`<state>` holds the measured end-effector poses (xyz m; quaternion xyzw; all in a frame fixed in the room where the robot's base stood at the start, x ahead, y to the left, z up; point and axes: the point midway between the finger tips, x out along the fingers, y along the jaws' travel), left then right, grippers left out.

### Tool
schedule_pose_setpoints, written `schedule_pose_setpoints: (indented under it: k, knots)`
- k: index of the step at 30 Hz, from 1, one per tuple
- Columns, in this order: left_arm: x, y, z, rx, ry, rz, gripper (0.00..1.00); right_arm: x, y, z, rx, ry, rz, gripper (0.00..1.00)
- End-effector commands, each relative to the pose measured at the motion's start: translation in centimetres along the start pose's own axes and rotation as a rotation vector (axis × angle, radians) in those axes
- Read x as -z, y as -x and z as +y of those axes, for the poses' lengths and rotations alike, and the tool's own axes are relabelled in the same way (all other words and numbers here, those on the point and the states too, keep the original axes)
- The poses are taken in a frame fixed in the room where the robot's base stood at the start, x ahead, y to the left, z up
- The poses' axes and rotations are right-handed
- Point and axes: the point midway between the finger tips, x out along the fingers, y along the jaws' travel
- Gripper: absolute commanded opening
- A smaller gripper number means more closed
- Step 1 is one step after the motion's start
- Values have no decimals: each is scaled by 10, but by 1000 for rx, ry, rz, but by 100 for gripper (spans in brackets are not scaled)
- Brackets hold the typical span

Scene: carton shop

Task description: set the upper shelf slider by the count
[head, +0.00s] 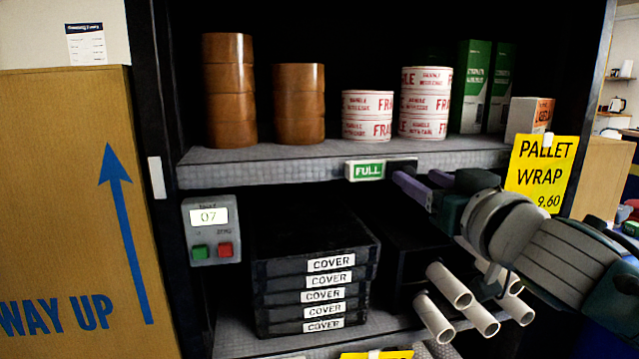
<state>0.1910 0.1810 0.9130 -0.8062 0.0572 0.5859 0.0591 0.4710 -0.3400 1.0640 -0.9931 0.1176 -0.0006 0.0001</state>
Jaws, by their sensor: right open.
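The upper shelf slider (365,171) sits on the front edge of the upper shelf (270,172), right of the middle. It shows a green FULL face in a pale frame, with a dark strip to its right. My right gripper (416,184) is open and empty, just right of the slider and close to the shelf edge; I cannot tell whether it touches the dark strip. On the shelf stand a tall brown tape stack (229,92), a shorter brown one (299,104), a two-roll FRAGILE stack (367,116) and a three-roll one (425,103). My left gripper is not in view.
A counter box (210,230) reads 07, with green and red buttons. Below are stacked black COVER boxes (315,280) and several white tubes (450,284). A yellow PALLET WRAP card (541,170) hangs beside my right arm. Green boxes (471,88) stand at the upper shelf's right.

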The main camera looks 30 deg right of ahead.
Motion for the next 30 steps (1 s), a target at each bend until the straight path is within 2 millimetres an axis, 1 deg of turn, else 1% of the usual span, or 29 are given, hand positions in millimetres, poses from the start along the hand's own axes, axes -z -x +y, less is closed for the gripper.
schedule_pose_setpoints:
  k: [1, 6, 9, 12, 17, 30]
  knots:
    - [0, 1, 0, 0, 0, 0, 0, -1, 11, 0, 0, -2, -4, 57]
    - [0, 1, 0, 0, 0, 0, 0, -2, 44, 0, -1, -2, -4, 57]
    - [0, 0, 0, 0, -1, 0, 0, -2, 59, 0, -2, -2, -4, 57]
    - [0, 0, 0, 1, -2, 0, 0, -1, 70, 1, -3, -1, -3, 57]
    - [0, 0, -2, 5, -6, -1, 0, 0, 77, 1, -3, 0, -2, 57]
    - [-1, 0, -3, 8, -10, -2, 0, 0, 77, 1, -3, 1, -2, 57]
